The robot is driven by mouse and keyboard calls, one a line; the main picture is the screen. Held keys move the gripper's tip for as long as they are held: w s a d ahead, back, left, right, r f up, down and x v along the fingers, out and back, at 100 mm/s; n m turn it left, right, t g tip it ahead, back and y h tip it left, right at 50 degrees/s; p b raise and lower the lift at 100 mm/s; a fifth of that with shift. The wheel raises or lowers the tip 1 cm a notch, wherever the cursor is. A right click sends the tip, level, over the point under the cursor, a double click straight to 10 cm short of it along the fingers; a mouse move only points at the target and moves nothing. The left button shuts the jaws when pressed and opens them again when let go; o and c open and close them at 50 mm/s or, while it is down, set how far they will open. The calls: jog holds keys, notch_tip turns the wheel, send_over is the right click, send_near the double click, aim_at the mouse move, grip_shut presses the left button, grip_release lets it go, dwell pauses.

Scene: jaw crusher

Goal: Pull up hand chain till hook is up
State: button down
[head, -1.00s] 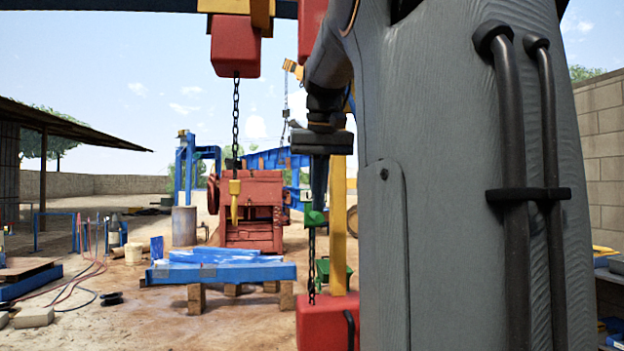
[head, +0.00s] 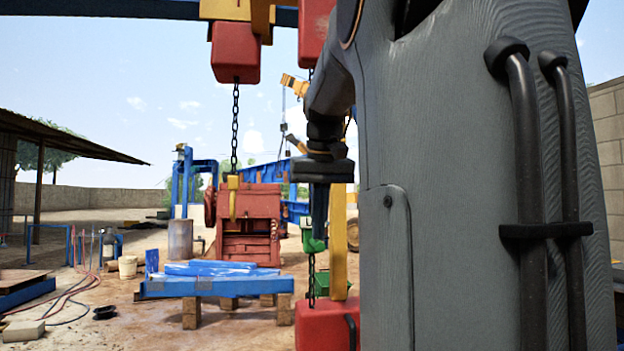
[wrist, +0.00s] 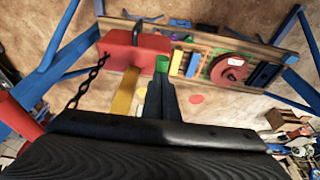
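The yellow hook (head: 234,198) hangs on a dark load chain (head: 236,125) below a red hoist block (head: 236,52) in the head view. It hangs free, in front of the upper part of the red crusher. The hand chain (head: 312,278) runs down to a red box (head: 326,324) and carries a green grip (head: 313,243). My gripper (head: 317,236) points down with its fingertips at the green grip and appears shut on it. In the wrist view my narrow, closed fingers (wrist: 162,80) end at the green piece (wrist: 162,64); the exact contact is hidden.
The red jaw crusher (head: 249,225) stands behind the hook. A blue pallet-like table (head: 215,287) on wooden blocks is in front of it. A yellow post (head: 339,240) stands right beside my gripper. Hoses (head: 75,290) lie on the ground at left.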

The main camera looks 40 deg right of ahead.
jog(key=shift+f+b, duration=2.2)
jog(key=shift+f, duration=1.85)
jog(key=s+a, duration=0.1)
jog(key=s, duration=0.2)
jog(key=s+a, duration=0.1)
jog(key=shift+s+a+r+p, duration=0.15)
jog(key=shift+a+r+p, duration=0.15)
jog(key=shift+r, duration=0.15)
jog(key=s+a+r+p, duration=0.2)
jog(key=s+r+p, duration=0.1)
jog(key=r+p, duration=0.1)
jog(key=shift+s+r+p, duration=0.2)
jog(key=shift+r+p, duration=0.1)
jog(key=shift+r, duration=0.15)
